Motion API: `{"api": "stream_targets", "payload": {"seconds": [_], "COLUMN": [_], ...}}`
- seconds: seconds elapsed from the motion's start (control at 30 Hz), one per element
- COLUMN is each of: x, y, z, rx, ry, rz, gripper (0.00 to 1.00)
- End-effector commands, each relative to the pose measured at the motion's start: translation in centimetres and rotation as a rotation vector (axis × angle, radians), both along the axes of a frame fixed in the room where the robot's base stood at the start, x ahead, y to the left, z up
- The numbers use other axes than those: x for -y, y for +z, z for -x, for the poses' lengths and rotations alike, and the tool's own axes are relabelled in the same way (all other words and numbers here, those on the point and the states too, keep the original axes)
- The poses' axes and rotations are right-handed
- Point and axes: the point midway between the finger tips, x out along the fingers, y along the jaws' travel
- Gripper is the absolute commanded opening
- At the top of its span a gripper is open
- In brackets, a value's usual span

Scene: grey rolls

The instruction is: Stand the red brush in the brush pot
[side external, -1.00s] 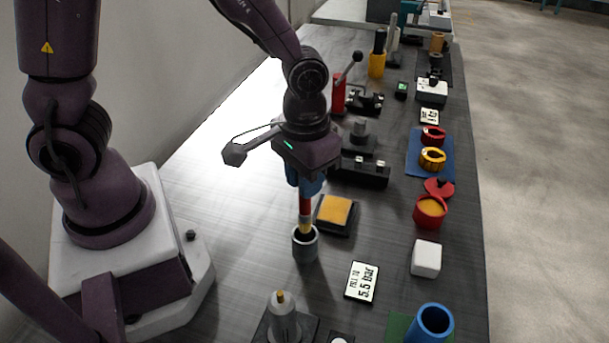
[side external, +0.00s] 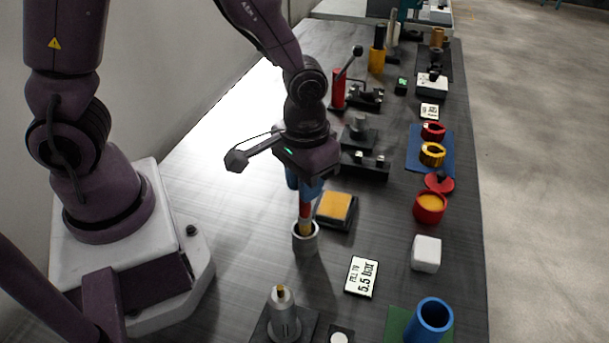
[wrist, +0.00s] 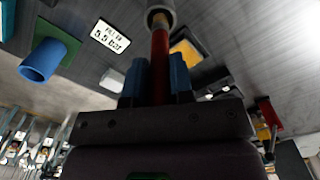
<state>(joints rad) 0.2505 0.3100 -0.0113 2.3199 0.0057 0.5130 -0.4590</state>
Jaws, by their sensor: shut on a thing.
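My gripper (side external: 305,186) has blue fingers and is shut on the red brush (side external: 305,211), held upright. The brush has a red handle and a yellowish lower end. The grey brush pot (side external: 305,243) stands on the table directly below my gripper. The lower end of the brush is inside the pot's mouth, and its tip is hidden by the wall. In the wrist view, the red handle (wrist: 160,65) runs between the blue fingers (wrist: 157,82) to the pot (wrist: 161,14).
A black tray with a yellow pad (side external: 336,206) sits close right of the pot. A "5.5 bar" card (side external: 362,277), a white cube (side external: 426,253) and a blue cup (side external: 430,320) lie front right. A grey bottle-shaped part (side external: 283,314) stands in front. Bare table lies left of the pot.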

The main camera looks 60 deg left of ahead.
Motion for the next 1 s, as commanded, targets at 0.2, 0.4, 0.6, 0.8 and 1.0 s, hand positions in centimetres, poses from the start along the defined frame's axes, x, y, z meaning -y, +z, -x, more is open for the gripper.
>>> {"api": "stream_targets", "payload": {"seconds": [0.2, 0.4, 0.6, 0.8, 1.0], "x": [0.0, 0.0, 0.0, 0.0, 0.0], "y": [-0.7, -1.3, -1.9, -2.5, -3.1], "z": [0.0, 0.0, 0.0, 0.0, 0.0], "rx": [0.000, 0.000, -0.001, 0.000, 0.000], "ry": [0.000, 0.000, 0.000, 0.000, 0.000], "rz": [0.000, 0.000, -0.001, 0.000, 0.000], "gripper": [0.00, 0.00, 0.00, 0.00, 0.00]}}
